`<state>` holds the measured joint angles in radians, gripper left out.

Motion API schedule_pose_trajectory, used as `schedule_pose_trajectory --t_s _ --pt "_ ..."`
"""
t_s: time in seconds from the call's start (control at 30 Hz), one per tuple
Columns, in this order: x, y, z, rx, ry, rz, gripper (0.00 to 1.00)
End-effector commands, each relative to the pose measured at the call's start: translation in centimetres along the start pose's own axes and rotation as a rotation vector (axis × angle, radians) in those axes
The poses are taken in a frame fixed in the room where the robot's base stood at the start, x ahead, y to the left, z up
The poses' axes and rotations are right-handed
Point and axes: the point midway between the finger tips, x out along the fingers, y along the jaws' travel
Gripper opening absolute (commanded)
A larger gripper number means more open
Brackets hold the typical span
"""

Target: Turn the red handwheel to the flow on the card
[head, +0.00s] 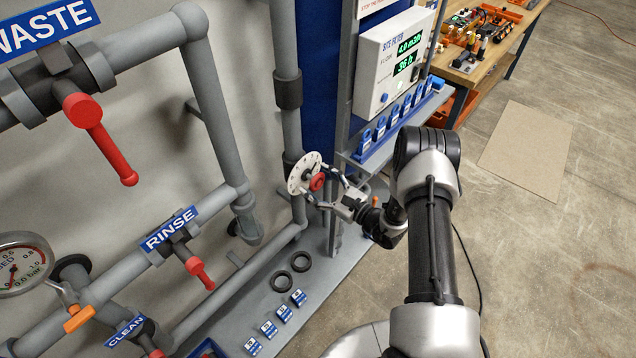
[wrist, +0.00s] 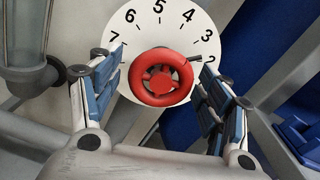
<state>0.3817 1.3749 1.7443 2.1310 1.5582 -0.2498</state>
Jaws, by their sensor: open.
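The red handwheel (head: 317,182) sits in the middle of a white round dial (head: 298,176) on the vertical grey pipe. In the wrist view the handwheel (wrist: 161,77) is a red ring with spokes, and the dial (wrist: 143,30) shows black numbers from 2 to 7. My gripper (head: 331,191) is open at the dial. In the wrist view, the blue-padded fingers of my gripper (wrist: 160,84) stand left and right of the handwheel, with gaps on both sides. The display box (head: 391,60) reads 4.0 beside FLOW. I cannot identify the card.
Pipes with WASTE, RINSE (head: 171,228) and CLEAN labels and red lever handles fill the left. A pressure gauge (head: 22,263) is at the lower left. Blue blocks (head: 378,128) line a shelf right of the dial. Two black rings (head: 291,271) lie on the ledge below.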

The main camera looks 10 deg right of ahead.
Motion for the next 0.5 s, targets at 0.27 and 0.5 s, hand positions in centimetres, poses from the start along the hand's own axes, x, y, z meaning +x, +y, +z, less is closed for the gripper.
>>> schedule_pose_trajectory --t_s 0.27,0.5 --pt "-4.2 -0.2 -0.1 0.002 0.002 -0.006 0.71" --pt "-9.2 -0.1 -0.1 0.002 0.002 -0.005 0.71"
